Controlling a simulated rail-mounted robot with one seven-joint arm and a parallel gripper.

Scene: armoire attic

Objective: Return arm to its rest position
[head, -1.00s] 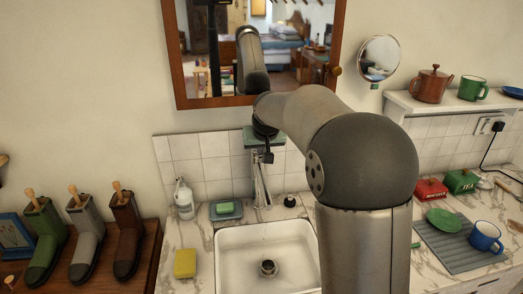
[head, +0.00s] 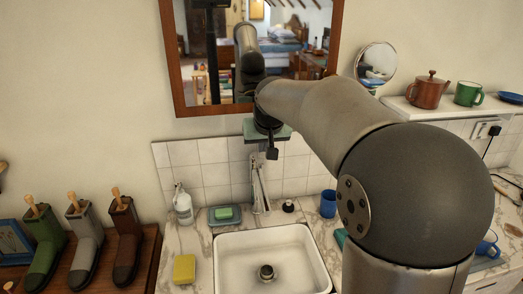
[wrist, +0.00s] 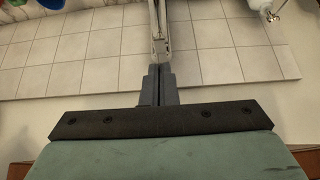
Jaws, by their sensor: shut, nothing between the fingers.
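My gripper (head: 271,155) hangs in front of the wall, above the sink tap and below the mirror. My arm reaches to it from the lower right, with its large dark elbow joint close to the camera. In the wrist view my gripper (wrist: 161,68) has its two dark fingers together, with nothing between them. The metal tap (wrist: 160,28) shows just beyond the fingertips; in the head view the tap (head: 259,188) stands behind the white sink (head: 235,262).
A wood-framed mirror (head: 178,60) hangs just above my gripper. A round mirror (head: 377,62) and a shelf (head: 400,103) with a brown teapot (head: 428,92) are to the right. A soap bottle (head: 183,205), yellow sponge (head: 184,268) and blue cup (head: 328,203) surround the sink.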

